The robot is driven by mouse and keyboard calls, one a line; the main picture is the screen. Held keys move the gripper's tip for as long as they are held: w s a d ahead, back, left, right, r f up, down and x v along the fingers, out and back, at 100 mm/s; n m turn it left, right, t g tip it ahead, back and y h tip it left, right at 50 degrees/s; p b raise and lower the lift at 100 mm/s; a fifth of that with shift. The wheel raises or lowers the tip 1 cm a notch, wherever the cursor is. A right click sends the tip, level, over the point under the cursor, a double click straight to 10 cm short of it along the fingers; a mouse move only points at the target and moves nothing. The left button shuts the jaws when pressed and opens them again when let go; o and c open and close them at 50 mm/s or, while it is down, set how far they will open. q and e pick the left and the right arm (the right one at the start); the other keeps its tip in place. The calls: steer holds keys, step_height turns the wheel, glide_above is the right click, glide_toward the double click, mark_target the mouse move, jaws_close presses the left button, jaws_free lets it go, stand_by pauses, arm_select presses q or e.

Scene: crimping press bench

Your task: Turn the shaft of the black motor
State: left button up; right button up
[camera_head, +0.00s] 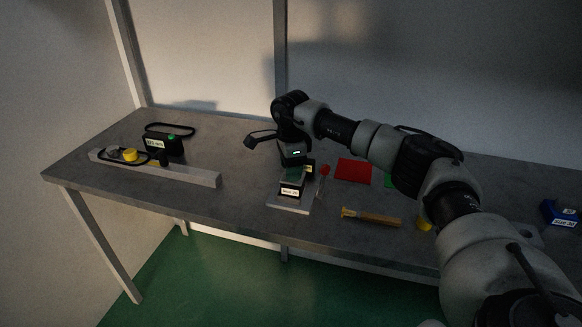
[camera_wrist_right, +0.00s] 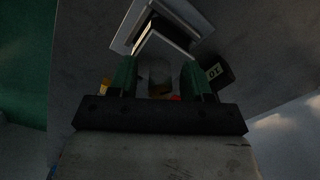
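On the left of the bench, a light bar (camera_head: 190,174) carries a yellow round part (camera_head: 130,155), a black belt loop and a small black upright part (camera_head: 163,158). I cannot tell surely whether that black part is the motor, and no shaft can be made out. My right gripper (camera_head: 297,174) points down over a small press-like device (camera_head: 291,190) with a white label, at the middle of the bench. My left gripper is not in view.
Right of the device are a red square (camera_head: 355,170), a wooden-handled tool (camera_head: 372,217) and a blue bin (camera_head: 560,214). The bench between bar and device is clear.

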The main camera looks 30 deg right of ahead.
step_height(320, 180, up, 11)
steer(key=shift+f+b, duration=0.1)
steer(key=shift+b, duration=0.65)
